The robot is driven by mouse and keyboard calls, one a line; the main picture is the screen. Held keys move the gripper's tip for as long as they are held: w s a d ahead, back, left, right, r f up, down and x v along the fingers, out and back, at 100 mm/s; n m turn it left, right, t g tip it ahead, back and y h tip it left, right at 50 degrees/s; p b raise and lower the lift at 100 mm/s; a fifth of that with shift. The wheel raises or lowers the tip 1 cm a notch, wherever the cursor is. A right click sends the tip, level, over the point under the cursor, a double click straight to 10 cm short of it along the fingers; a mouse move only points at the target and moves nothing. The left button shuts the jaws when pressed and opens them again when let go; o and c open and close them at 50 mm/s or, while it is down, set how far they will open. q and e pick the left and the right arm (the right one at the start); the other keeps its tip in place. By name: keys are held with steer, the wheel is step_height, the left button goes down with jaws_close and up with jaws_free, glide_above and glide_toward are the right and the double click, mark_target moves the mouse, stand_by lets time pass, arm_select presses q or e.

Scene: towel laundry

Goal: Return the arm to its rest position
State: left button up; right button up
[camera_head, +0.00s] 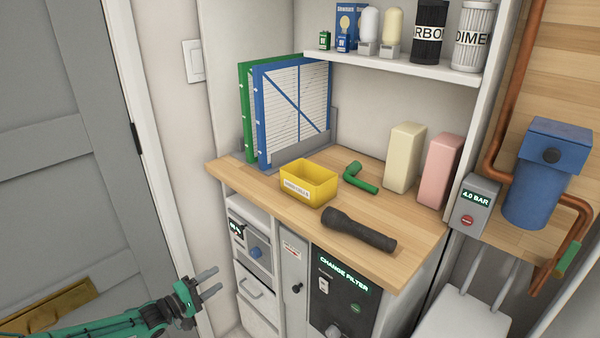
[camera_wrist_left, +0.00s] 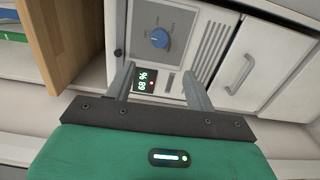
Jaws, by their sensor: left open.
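My left arm comes in from the lower left in the head view. My left gripper (camera_head: 212,281) is open and empty, left of and below the wooden counter (camera_head: 405,268). In the left wrist view its two grey fingers (camera_wrist_left: 160,85) are spread apart, with nothing between them but the cabinet front behind. A panel with a blue knob (camera_wrist_left: 160,38) and a small lit display (camera_wrist_left: 147,81) shows beyond the fingers. My right gripper is in neither view.
The counter bears a yellow bin (camera_head: 309,184), a black flashlight (camera_head: 357,230), a green elbow piece (camera_head: 360,178), blue and green framed filters (camera_head: 292,110) and two blocks (camera_head: 404,157). A grey door (camera_head: 62,150) stands at left. A blue filter housing (camera_head: 540,175) hangs at right.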

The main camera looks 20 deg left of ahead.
arm_select(q)
steer(key=shift+d, duration=0.1)
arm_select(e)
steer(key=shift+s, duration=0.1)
